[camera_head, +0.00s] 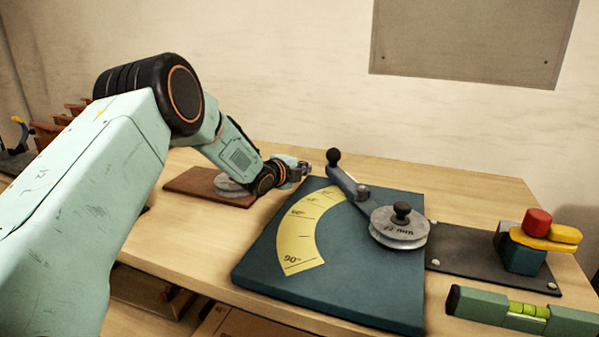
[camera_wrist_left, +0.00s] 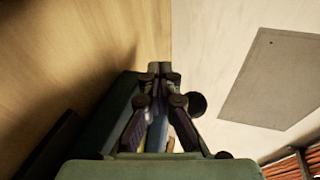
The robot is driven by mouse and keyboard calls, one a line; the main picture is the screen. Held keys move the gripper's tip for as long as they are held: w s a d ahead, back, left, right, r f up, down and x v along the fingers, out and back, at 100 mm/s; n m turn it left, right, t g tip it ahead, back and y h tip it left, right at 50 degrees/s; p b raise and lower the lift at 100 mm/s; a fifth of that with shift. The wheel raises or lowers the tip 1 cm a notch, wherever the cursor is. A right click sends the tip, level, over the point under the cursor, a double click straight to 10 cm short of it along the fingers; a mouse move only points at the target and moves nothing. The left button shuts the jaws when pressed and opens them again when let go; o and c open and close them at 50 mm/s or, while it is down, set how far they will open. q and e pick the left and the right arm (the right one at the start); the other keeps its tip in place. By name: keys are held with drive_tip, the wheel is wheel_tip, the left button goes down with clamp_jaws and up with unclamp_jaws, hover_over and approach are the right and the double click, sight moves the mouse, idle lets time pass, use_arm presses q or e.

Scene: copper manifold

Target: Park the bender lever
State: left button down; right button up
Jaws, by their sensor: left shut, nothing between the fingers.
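The bender (camera_head: 330,255) is a dark blue plate on the bench with a yellow angle scale (camera_head: 300,235). Its grey-blue lever (camera_head: 347,184) has a black ball knob (camera_head: 333,157) and lies at the far end of the scale, away from the 90° mark. A grey round former (camera_head: 399,228) marked 22 mm sits at the plate's right. My left gripper (camera_head: 306,168) is shut and empty, just left of the knob; I cannot tell whether they touch. In the left wrist view the shut fingertips (camera_wrist_left: 160,68) show, with a dark round knob (camera_wrist_left: 197,104) beside them.
A brown board (camera_head: 205,186) with a grey disc lies under my left forearm. A dark plate with a red, yellow and blue clamp-like block (camera_head: 525,258) is at right. A green level (camera_head: 520,310) lies at the front right. A grey panel (camera_head: 470,45) hangs on the wall.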

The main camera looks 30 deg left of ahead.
use_arm(q)
drive_tip(key=shift+s+a, duration=0.2)
drive_tip(key=shift+s, duration=0.05)
drive_tip(key=s+a+r, duration=0.1)
drive_tip(key=s+a, duration=0.1)
drive_tip(key=s+a+r+p, duration=0.1)
drive_tip(key=s+a, duration=0.1)
drive_tip(key=s+a+r+p, duration=0.1)
drive_tip(key=s, duration=0.2)
drive_tip(key=shift+a, duration=0.4)
use_arm(e)
drive_tip(key=shift+s+a+r, duration=0.15)
drive_tip(key=shift+r, duration=0.4)
drive_tip(key=shift+s+a+r, duration=0.1)
drive_tip(key=shift+s+r, duration=0.05)
drive_tip(key=shift+r, duration=0.4)
